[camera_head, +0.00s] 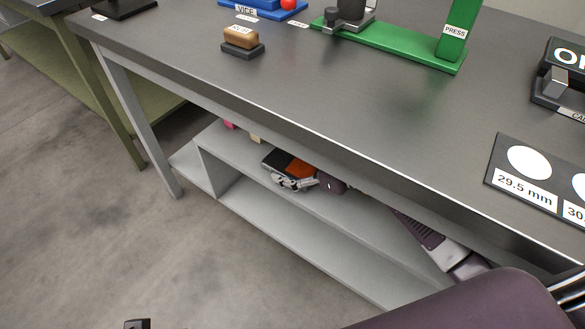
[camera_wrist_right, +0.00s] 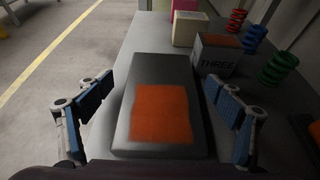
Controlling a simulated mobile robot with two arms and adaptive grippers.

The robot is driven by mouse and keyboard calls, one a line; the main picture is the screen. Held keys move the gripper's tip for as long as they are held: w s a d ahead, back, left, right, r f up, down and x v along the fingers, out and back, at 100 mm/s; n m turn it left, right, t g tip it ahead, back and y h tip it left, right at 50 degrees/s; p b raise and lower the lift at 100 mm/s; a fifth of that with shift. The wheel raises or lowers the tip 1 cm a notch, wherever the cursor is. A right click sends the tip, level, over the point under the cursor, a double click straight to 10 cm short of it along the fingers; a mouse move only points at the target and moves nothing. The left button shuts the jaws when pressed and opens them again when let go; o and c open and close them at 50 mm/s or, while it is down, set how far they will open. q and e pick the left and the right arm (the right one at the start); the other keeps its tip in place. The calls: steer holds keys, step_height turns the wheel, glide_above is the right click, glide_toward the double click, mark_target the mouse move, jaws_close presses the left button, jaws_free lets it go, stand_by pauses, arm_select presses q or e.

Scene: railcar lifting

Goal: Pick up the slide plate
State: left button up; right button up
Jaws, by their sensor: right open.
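The slide plate, a dark flat block with an orange patch, lies on the shelf under the bench; it shows in the head view (camera_head: 280,159) and large in the right wrist view (camera_wrist_right: 122,135). My right gripper (camera_wrist_right: 160,100) is open, with one blue-padded finger on each side of the plate and gaps showing. In the head view my right gripper (camera_head: 293,183) is at the plate's near edge, partly hidden by the arm. A small dark piece at the bottom edge of the head view may be my left gripper (camera_head: 137,323); its jaws cannot be made out.
The bench top (camera_head: 330,100) overhangs the shelf (camera_head: 235,145). Open floor lies at left.

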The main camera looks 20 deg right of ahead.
steer(key=shift+x, duration=0.85)
steer(key=shift+d, duration=0.1)
steer(key=shift+c, duration=0.6)
steer(key=c, duration=1.3)
steer(key=shift+w, duration=0.1)
steer(key=shift+c, duration=0.5)
steer(key=shift+r, duration=0.15)
